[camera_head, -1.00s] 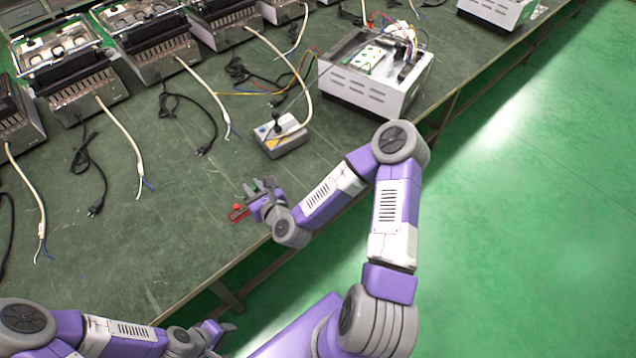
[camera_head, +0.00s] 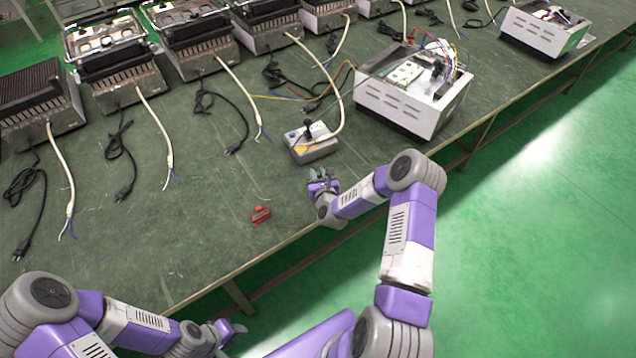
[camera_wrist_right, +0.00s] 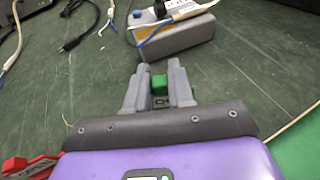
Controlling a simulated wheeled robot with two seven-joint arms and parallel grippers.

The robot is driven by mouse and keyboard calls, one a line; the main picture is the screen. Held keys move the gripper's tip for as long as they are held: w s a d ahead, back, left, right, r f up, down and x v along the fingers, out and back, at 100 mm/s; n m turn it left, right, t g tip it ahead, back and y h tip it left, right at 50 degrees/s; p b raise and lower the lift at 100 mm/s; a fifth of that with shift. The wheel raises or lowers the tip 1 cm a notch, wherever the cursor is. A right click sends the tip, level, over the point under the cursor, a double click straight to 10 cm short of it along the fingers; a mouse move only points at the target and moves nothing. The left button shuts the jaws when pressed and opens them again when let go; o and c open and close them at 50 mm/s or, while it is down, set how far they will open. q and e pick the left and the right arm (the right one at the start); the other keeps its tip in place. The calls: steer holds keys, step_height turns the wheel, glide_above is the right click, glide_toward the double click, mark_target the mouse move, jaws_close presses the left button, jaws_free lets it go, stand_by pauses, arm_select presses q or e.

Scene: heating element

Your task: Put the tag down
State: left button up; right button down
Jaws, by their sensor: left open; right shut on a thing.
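A red tag (camera_head: 261,215) lies on the dark green table near its front edge. Part of a red thing also shows at the lower left of the right wrist view (camera_wrist_right: 28,168). My right gripper (camera_head: 322,178) is to the right of the red tag, apart from it. In the right wrist view its fingers (camera_wrist_right: 159,88) are shut on a small green piece (camera_wrist_right: 159,84), mostly hidden between them; I cannot tell its full shape. My left gripper (camera_head: 232,328) is open and empty, low in front of the table edge.
A grey control box (camera_head: 312,145) with a cable stands just beyond my right gripper. A white open unit (camera_head: 410,100) with wires is to its right. Several heater units line the back with loose cables. The table front left of the red tag is clear.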

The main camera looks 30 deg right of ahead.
step_height(320, 180, down, 4)
steer(key=shift+r+b, duration=0.25)
steer(key=shift+b, duration=0.25)
steer(key=shift+r, duration=0.1)
steer(key=shift+f, duration=0.2)
steer(key=c, duration=1)
jaws_free()
